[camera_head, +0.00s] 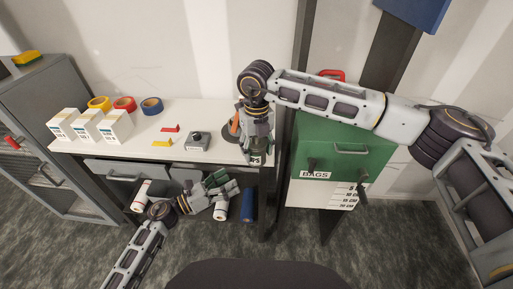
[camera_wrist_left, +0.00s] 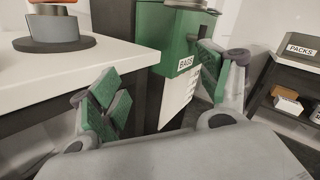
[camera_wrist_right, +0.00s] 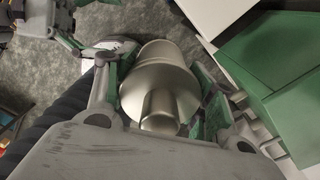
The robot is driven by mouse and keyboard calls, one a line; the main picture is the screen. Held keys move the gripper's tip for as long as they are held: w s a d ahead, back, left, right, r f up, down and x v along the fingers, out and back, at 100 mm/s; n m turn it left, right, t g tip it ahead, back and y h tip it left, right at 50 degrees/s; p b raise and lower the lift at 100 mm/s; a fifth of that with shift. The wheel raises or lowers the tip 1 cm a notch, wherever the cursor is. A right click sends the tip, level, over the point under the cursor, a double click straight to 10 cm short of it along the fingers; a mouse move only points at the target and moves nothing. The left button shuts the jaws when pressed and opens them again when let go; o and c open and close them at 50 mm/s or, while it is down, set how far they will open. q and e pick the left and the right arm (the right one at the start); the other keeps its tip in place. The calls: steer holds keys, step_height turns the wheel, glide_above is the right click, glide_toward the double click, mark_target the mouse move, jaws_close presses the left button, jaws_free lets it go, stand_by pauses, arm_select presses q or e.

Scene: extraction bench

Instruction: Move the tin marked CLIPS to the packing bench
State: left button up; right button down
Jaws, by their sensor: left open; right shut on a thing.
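My right gripper (camera_head: 257,148) is shut on a silver metal thing (camera_wrist_right: 160,85), round with a wide rim and a narrower end. It hangs between the fingers at the right end of the white worktop, apart from the floor. No CLIPS marking is readable on it, so I cannot tell whether it is the tin; in the head view the gripper mostly hides it. My left gripper (camera_head: 228,193) is open and empty, low in front of the worktop's front edge; its spread fingers also show in the left wrist view (camera_wrist_left: 155,85).
The white worktop (camera_head: 215,118) holds white boxes (camera_head: 88,126), tape rolls (camera_head: 124,103) and a small grey device (camera_head: 198,141). A green cabinet (camera_head: 335,150) marked BAGS stands right of it. A shelf bin (camera_wrist_left: 300,48) marked PACKS shows at right. Rolls (camera_head: 248,205) lie below the worktop.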

arm_select(q)
steer(key=s+a+f+n+t+y, duration=0.1)
steer(key=s+f+n+y, duration=0.3)
steer(key=f, duration=0.6)
steer(key=w+a+f+n+t+y, duration=0.1)
steer(key=a+f+n, duration=0.1)
steer(key=f+n, duration=0.7)
steer(key=s+a+f+n+y, duration=0.1)
steer(key=s+f+n+y, duration=0.15)
steer(key=f, duration=0.95)
steer(key=s+a+f+n+g+y, duration=0.2)
steer(key=s+f+n, duration=0.2)
steer(key=s+f, duration=0.3)
steer(key=s+a+f+n+g+y, duration=0.1)
steer(key=s+a+f+n+y, duration=0.2)
steer(key=f, duration=0.6)
steer(key=s+a+f+n+g+y, duration=0.1)
steer(key=s+f+n, duration=0.3)
steer(key=s, duration=0.4)
steer(key=s+a+f+n+g+y, duration=0.1)
steer(key=s+a+f+n+g, duration=0.3)
steer(key=s+n, duration=0.3)
steer(key=s+a+f+n+g+y, duration=0.1)
steer(key=s+f+n, duration=0.4)
steer(key=s, duration=0.6)
steer(key=shift+a+n+g, duration=0.55)
steer(key=shift+a+g, duration=0.3)
steer(key=shift+g, duration=0.35)
steer(key=shift+s, duration=0.15)
